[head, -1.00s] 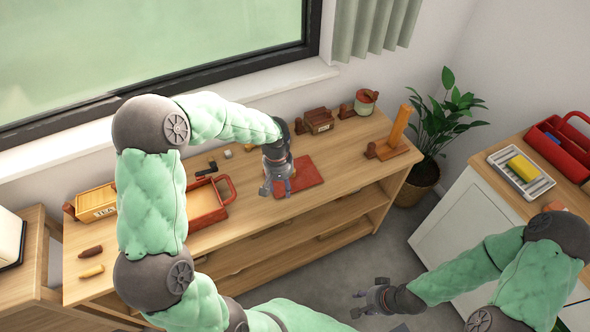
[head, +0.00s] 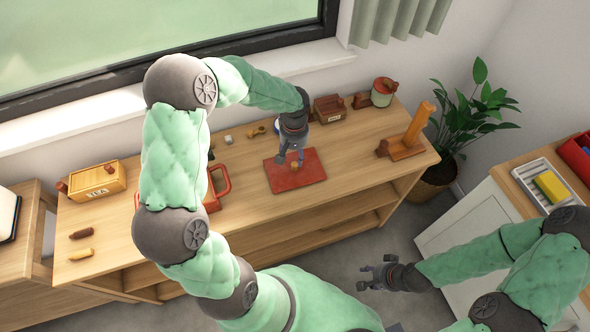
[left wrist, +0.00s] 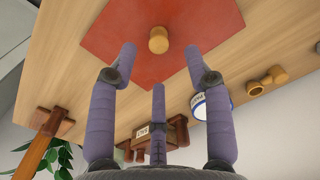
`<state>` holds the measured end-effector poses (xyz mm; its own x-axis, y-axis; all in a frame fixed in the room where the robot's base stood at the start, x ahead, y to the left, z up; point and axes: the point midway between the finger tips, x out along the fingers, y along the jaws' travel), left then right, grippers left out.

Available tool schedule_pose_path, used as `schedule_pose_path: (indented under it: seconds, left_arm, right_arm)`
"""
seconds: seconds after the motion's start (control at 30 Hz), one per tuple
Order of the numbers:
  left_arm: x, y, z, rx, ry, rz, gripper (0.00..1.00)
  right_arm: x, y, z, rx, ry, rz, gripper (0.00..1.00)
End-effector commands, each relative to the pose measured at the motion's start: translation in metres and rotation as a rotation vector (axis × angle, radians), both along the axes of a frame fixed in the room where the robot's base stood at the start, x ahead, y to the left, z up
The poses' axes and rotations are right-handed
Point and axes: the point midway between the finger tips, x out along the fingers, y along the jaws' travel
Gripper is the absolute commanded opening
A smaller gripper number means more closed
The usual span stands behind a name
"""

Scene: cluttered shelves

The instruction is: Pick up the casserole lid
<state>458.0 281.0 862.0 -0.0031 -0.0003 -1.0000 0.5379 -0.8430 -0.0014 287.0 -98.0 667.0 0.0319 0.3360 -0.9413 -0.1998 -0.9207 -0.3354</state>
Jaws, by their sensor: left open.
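The casserole lid, a flat red rectangle (head: 312,178), lies on the wooden shelf top. It has a small round wooden knob (head: 294,166) in its middle. In the left wrist view the red lid (left wrist: 110,35) and knob (left wrist: 158,40) show ahead of the fingers. My left gripper (head: 291,157) is open and empty, above the lid near the knob. Its three spread fingers (left wrist: 160,62) reach toward the knob, which no finger visibly touches. A red-handled dish (head: 221,188), partly hidden by my left arm, stands left of the lid. My right gripper (head: 372,279) is open and empty over the floor.
A labelled box (head: 328,108) and a green pot with a red top (head: 384,92) stand behind. A wooden stand with an orange post (head: 405,146) is at the right end, a tea box (head: 97,181) at the left. Bare wood surrounds much of the lid.

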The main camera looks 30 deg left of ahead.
Motion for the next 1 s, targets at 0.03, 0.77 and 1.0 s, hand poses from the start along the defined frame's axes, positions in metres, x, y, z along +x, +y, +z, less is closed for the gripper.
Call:
schedule_pose_path:
  seconds: [0.03, 0.77, 1.0]
  left_arm:
    - [0.000, 0.000, -0.003, 0.001, -0.001, 0.000, 0.50]
    - [0.000, -0.001, -0.050, 0.000, -0.001, 0.000, 0.28]
    - [0.000, -0.001, -0.050, 0.000, -0.002, 0.001, 0.00]
  right_arm:
    - [0.000, 0.000, -0.001, 0.000, 0.000, 0.000, 0.40]
    - [0.000, 0.000, -0.020, 0.000, -0.001, 0.000, 0.40]
    - [0.000, 0.000, -0.020, 0.000, -0.001, 0.000, 0.40]
